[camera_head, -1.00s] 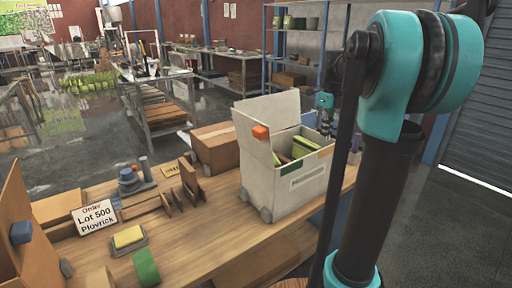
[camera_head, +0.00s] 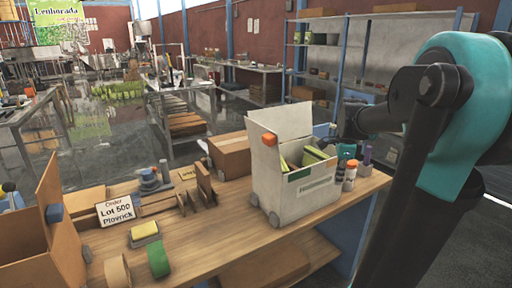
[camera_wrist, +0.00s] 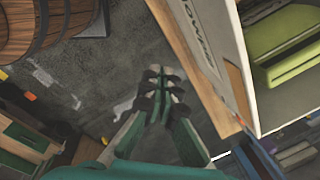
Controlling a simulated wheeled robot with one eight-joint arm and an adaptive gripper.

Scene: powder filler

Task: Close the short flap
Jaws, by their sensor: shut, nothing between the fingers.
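A white carton (camera_head: 305,193) stands on the wooden table with its top open. Pale flaps (camera_head: 285,122) stand raised at its left and back; which is the short flap is hard to tell. An orange block (camera_head: 269,140) sits at the left one. Green items (camera_head: 314,156) show inside. In the wrist view, the carton's pale wall (camera_wrist: 205,32) with lettering and a green item (camera_wrist: 285,45) are at upper right. My gripper (camera_wrist: 161,75) is shut and empty, left of the carton wall and apart from it in the picture. In the head view my arm reaches in from the right, beyond the carton.
Small bottles (camera_head: 350,176) stand right of the carton. A brown box (camera_head: 230,156) is behind it on the left. A wooden barrel (camera_wrist: 50,28) stands on the floor.

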